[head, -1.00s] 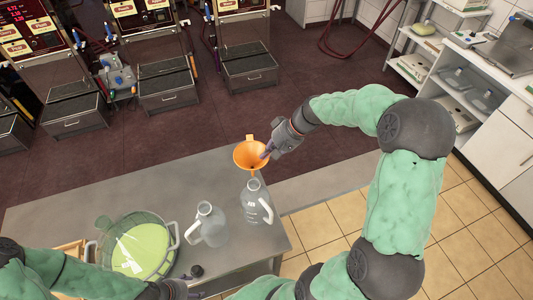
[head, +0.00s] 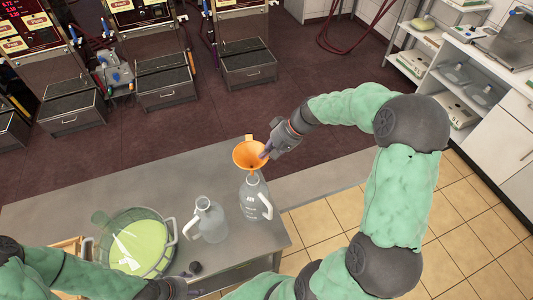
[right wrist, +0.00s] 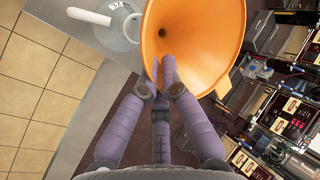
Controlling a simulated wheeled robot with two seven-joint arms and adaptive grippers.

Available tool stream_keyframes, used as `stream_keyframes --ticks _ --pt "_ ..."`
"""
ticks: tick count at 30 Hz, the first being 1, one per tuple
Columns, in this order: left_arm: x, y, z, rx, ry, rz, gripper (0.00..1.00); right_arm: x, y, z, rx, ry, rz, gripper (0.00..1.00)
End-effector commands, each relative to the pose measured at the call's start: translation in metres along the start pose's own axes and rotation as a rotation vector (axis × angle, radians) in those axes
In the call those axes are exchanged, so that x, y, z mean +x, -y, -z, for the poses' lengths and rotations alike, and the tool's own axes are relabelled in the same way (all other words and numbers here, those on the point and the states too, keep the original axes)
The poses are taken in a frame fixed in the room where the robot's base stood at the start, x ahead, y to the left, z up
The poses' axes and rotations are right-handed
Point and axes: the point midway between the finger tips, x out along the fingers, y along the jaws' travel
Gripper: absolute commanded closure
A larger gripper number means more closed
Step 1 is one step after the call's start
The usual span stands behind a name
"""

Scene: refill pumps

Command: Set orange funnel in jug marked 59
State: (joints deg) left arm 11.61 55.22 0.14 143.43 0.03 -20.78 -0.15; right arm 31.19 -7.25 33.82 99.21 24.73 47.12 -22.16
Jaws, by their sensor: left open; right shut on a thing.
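The orange funnel (head: 249,155) is gripped at its rim by my right gripper (head: 268,153). It is upright, just above or at the mouth of the right-hand jug (head: 253,202); I cannot tell whether the spout is inside. In the right wrist view the funnel (right wrist: 196,40) fills the top middle, with the gripper's fingers (right wrist: 168,85) on its rim. The jug (right wrist: 118,22) shows there at upper left, its mark not surely readable. A second jug (head: 208,222) stands left of it. My left gripper (head: 184,287) is open, low at the table's front edge.
A clear pot (head: 169,255) of green liquid stands on the grey table (head: 110,195), left of the jugs. Pump cabinets stand behind, across open dark floor. A white shelf unit (head: 470,85) is at right.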

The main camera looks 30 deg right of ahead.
Motion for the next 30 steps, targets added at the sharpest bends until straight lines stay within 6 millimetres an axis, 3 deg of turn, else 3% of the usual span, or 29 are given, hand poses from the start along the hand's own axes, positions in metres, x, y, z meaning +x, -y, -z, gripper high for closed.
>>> stream_keyframes --ticks 30 --pt "0.019 0.007 0.001 0.000 0.000 0.000 0.33 0.019 -0.013 -0.001 0.000 0.000 0.000 1.00"
